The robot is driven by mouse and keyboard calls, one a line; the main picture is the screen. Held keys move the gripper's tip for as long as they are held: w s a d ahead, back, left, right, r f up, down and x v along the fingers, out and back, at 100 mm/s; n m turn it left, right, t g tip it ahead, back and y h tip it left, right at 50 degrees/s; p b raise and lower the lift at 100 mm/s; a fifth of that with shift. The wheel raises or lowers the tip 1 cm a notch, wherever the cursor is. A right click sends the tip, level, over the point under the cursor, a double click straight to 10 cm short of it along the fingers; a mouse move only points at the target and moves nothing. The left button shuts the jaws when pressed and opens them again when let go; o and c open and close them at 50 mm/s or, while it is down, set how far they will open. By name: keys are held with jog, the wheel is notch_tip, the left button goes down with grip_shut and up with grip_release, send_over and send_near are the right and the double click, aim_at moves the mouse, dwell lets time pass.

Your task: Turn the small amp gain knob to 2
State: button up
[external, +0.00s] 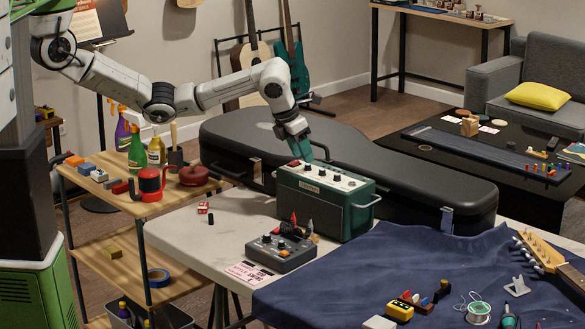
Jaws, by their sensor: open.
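The small green amp (328,205) stands upright on the pale worktable. Its light top panel (345,183) faces up and carries several small dark knobs and a red one. The knob markings are too small to read, so I cannot tell which is the gain knob or where it points. My gripper (304,160) points down at the left part of the amp's top panel, with green fingertips just above or at the knobs. The fingers hide what is directly under them. I cannot tell whether they touch a knob.
A black guitar case (420,175) lies close behind the amp. A grey pedal unit (282,250) with knobs sits in front of it. A blue cloth (400,262) with small parts and a guitar neck (550,258) is at right. A wooden shelf (180,195) with bottles is at left.

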aim_at(305, 171)
jog(key=shift+x, duration=1.55)
grip_shut()
